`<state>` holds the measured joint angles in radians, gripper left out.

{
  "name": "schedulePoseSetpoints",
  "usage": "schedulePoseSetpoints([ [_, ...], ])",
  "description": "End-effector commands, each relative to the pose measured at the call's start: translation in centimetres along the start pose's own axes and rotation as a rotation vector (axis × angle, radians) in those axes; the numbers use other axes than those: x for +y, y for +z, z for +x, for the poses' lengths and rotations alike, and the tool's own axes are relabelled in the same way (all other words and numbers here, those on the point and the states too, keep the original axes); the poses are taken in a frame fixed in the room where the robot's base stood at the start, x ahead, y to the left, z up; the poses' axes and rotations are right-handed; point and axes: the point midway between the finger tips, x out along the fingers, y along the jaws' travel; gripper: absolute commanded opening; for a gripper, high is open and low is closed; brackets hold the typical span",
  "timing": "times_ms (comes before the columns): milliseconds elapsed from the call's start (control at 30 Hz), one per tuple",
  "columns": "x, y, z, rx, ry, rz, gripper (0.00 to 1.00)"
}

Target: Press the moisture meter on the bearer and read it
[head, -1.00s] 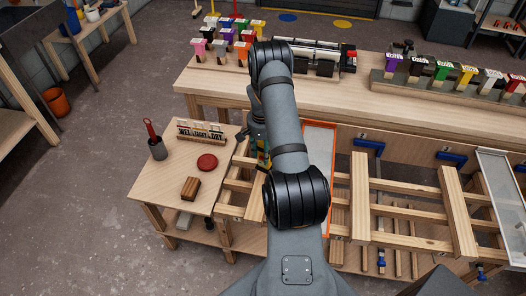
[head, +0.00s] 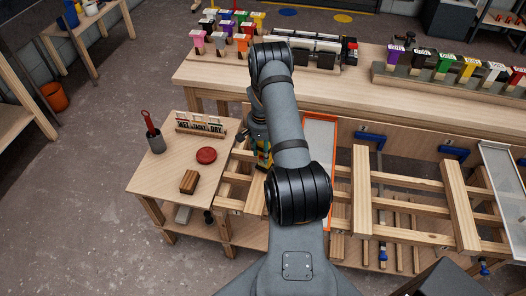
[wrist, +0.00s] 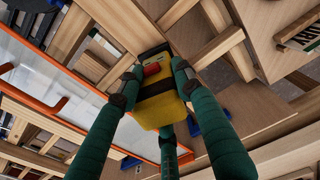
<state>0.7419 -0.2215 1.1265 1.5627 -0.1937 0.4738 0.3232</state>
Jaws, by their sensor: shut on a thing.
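The moisture meter (wrist: 158,108) is a yellow block with a black end and a red spot, seen in the wrist view. My gripper (wrist: 157,88) has teal fingers with grey tips, shut around the meter's sides. The meter's black end points towards wooden members of the frame; I cannot tell whether it touches one. In the head view my arm hides most of the gripper and meter. The bearers (head: 408,203) are pale wooden rails of the low frame beside the bench. Which one is meant is not clear.
A side table (head: 160,186) at left holds a red disc (head: 206,155), a brown wood block (head: 189,182), a cup with a red-handled tool (head: 155,140) and a lettered rack (head: 200,125). An orange-edged tray (head: 319,135) stands right of my gripper. Blue clamps (head: 371,138) grip the bench.

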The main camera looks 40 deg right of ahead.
Motion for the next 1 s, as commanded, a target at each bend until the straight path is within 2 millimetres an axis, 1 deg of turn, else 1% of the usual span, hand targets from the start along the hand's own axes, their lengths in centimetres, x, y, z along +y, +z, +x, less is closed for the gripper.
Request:
schedulePoseSetpoints([
  [1000, 0.0, 0.0, 1.0, 0.001, 0.000, 0.000, 0.08],
])
